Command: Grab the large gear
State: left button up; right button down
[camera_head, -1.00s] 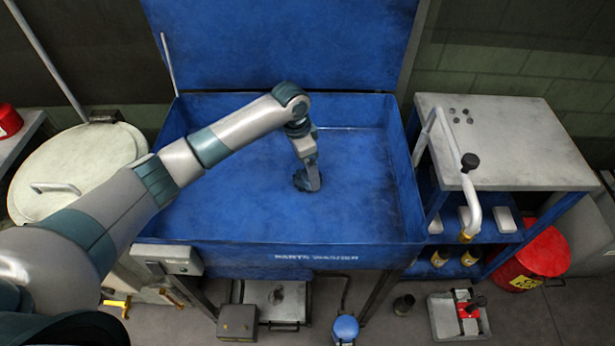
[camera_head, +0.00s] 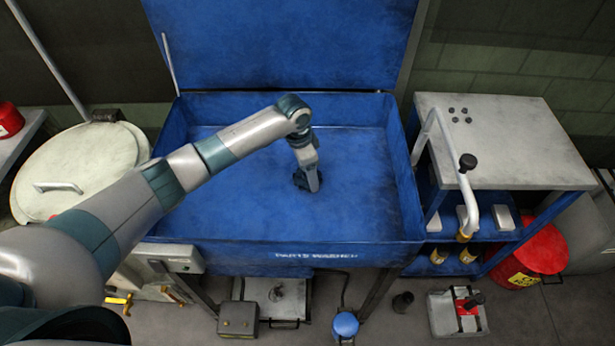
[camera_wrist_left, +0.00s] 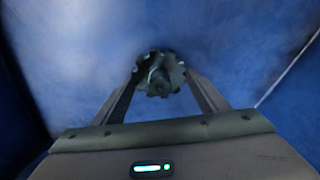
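The large gear is a dark toothed wheel with a raised hub. In the left wrist view the gear (camera_wrist_left: 159,75) sits in the middle, between the far ends of my two fingers, against the blue basin floor. My left gripper (camera_wrist_left: 162,80) looks open, with one finger on each side of the gear; whether the tips touch its teeth I cannot tell. In the head view my left gripper (camera_head: 312,184) points down into the basin, and it mostly hides the gear. My right gripper is not in view.
The blue parts washer basin (camera_head: 250,258) has raised walls around the gripper and an upright lid (camera_head: 285,45) behind. The basin floor around the gear is clear. A grey-topped cart (camera_head: 510,140) with a curved pipe (camera_head: 470,195) stands at right. A round lidded drum (camera_head: 75,170) stands at left.

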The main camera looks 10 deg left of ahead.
pick_arm(q)
jog(key=c, duration=0.7)
jog(key=shift+o, duration=0.2)
jog(key=shift+r, duration=0.1)
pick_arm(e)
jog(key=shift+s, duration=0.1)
